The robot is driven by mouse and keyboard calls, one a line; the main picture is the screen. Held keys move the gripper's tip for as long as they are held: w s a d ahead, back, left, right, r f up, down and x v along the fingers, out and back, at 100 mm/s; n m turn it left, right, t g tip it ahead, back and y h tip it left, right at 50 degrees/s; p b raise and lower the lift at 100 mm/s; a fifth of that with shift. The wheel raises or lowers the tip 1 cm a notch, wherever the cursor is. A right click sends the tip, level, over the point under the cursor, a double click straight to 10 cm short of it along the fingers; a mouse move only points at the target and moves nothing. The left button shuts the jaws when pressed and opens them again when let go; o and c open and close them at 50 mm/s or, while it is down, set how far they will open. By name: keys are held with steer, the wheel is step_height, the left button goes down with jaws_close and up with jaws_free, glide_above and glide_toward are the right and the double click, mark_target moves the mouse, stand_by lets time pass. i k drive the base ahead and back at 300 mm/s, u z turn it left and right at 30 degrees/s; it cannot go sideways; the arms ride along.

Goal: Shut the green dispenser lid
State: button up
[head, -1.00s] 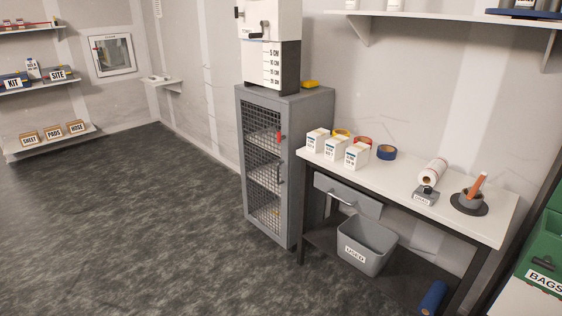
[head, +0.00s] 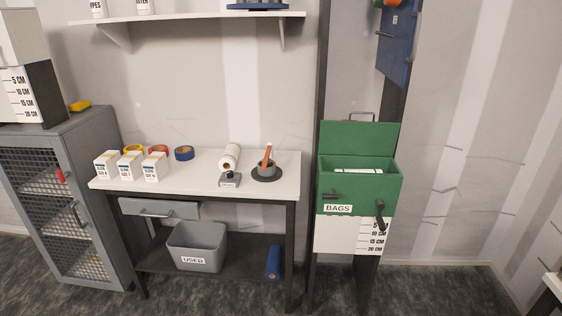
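The green dispenser (head: 361,190) stands right of the white-topped bench in the head view, with a BAGS label on its front. Its green lid (head: 359,136) is up, tilted back behind the box opening. White bags (head: 358,171) show inside. Two dark handles or latches are on its front, one at the left (head: 331,195) and one lower at the right (head: 381,217). A white scale panel marked in cm is below the box. My gripper is not in view.
The bench (head: 205,181) holds white boxes, tape rolls, a paper roll and a grey pot. A grey USED bin (head: 197,246) sits on its lower shelf. A mesh cabinet (head: 70,205) stands at the left. Bare floor (head: 440,288) shows right of the dispenser.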

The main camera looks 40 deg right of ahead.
mark_target(336, 137)
steer(key=u, duration=0.05)
steer(key=k, duration=1.3)
steer(key=z, duration=0.55)
steer(key=i, duration=0.7)
steer(key=z, duration=0.9)
steer(key=i, duration=0.8)
steer(key=z, duration=0.25)
steer(key=k, duration=0.15)
steer(key=u, duration=0.1)
